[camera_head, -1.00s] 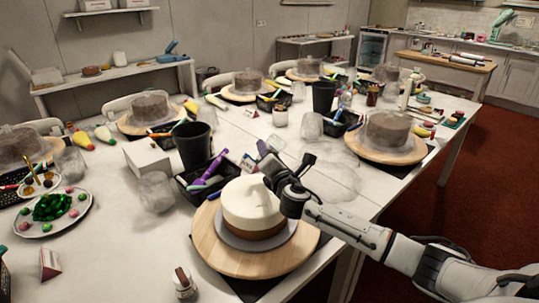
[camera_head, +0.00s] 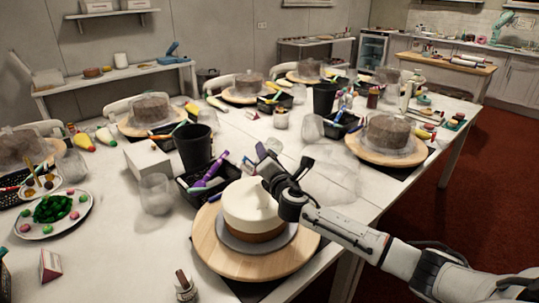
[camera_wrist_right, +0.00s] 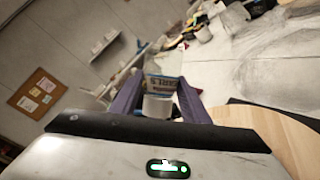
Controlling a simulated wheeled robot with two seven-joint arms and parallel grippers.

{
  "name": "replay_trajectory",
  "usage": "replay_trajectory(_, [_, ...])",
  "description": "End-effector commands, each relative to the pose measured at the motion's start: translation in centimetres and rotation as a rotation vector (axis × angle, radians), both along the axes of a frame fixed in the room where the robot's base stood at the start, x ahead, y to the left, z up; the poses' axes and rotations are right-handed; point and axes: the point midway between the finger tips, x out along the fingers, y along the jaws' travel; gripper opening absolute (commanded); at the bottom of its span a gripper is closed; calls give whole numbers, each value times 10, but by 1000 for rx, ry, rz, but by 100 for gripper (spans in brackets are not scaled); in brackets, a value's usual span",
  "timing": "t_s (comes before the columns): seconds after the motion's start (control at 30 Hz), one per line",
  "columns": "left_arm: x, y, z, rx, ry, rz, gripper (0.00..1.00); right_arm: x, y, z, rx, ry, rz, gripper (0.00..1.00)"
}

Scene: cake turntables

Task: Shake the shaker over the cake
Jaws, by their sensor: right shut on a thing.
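A round cake (camera_head: 252,208), white on top and brown at its base, sits on a grey board on a wooden turntable (camera_head: 218,255) at the near edge of the table. My right gripper (camera_head: 267,165) is above the back right of the cake. In the right wrist view its purple fingers (camera_wrist_right: 158,103) are shut on a shaker (camera_wrist_right: 162,84), a small container with a blue and white printed label. The shaker is tilted and mostly hidden in the head view. My left gripper is not in view.
A black tray of pens (camera_head: 190,186) and a black cup (camera_head: 193,147) stand behind the turntable. A white box (camera_head: 149,161), a clear glass (camera_head: 156,194) and a plate of sweets (camera_head: 33,228) are to the left. Other caked turntables stand farther back.

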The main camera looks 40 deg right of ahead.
Motion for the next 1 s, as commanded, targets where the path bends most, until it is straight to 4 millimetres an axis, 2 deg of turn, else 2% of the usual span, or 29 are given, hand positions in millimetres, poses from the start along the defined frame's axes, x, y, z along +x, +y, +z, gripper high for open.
replay_trajectory(0.03, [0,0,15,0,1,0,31,6,4,10,61,3,0,14])
replay_trajectory(0.1, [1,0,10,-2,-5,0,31,9,6,0,118,10,0,14])
replay_trajectory(0.23, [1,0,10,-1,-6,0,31,13,9,-2,170,18,0,14])
replay_trajectory(0.37, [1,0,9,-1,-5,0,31,12,10,-3,171,18,1,14])
replay_trajectory(0.63, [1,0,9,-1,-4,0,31,11,26,-3,170,19,2,14])
replay_trajectory(1.0, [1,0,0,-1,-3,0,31,11,28,-1,86,8,2,14])
